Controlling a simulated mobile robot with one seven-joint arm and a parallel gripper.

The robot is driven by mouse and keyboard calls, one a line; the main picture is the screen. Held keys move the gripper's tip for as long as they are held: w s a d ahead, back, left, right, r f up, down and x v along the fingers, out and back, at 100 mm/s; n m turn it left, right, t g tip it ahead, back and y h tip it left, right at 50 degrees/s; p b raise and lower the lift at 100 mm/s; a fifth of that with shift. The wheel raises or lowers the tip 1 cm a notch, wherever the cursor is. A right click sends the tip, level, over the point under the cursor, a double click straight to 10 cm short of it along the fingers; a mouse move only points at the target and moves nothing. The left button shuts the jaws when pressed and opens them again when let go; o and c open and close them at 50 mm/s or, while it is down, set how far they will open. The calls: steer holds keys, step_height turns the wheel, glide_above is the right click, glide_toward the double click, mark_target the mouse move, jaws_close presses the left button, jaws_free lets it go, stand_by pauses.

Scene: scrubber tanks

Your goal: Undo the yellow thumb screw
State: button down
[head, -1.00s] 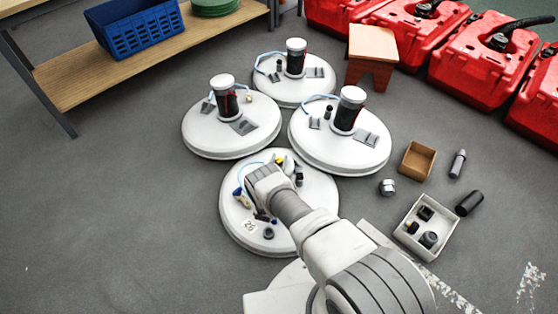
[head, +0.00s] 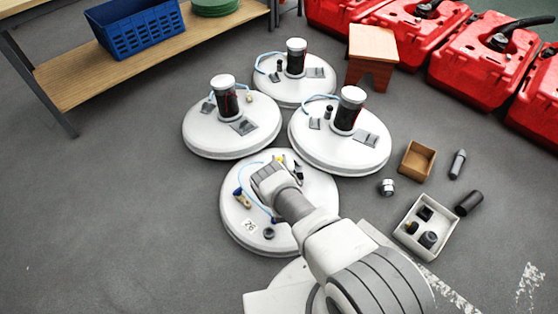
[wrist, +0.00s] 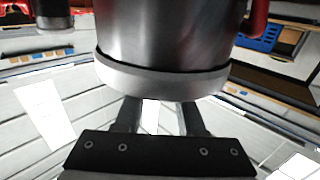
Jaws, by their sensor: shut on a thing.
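In the wrist view my gripper's two dark fingers (wrist: 160,118) reach behind a dark metal canister (wrist: 165,40) with a pale rim. The canister hides the fingertips and what they hold. The wrist picture is upside down, with ceiling lamps in its lower half. A small yellow part (head: 281,158) shows just beyond my gripper; I cannot tell whether it belongs to the yellow thumb screw. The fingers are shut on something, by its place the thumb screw.
Three more tank lids with upright canisters stand behind: left (head: 232,145), far (head: 290,95) and right (head: 340,160). A grey bin of parts (head: 402,236) and a cardboard box (head: 417,160) are on the floor at right. The floor at left is clear.

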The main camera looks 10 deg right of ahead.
steer(key=n+y, duration=0.2)
steer(key=y, duration=0.2)
steer(key=n+y, duration=0.3)
steer(key=y, duration=0.1)
steer(key=shift+d+g, duration=0.15)
steer(key=shift+g, duration=0.25)
steer(key=shift+w+n+g+y, duration=0.1)
steer(key=shift+n+g+y, duration=0.4)
steer(key=shift+n+y, duration=0.7)
steer(key=shift+n+g+y, duration=0.3)
steer(key=shift+g+y, duration=0.1)
steer(key=shift+y, duration=0.5)
steer(key=c, duration=0.5)
jaws_free()
steer(key=shift+a, duration=0.2)
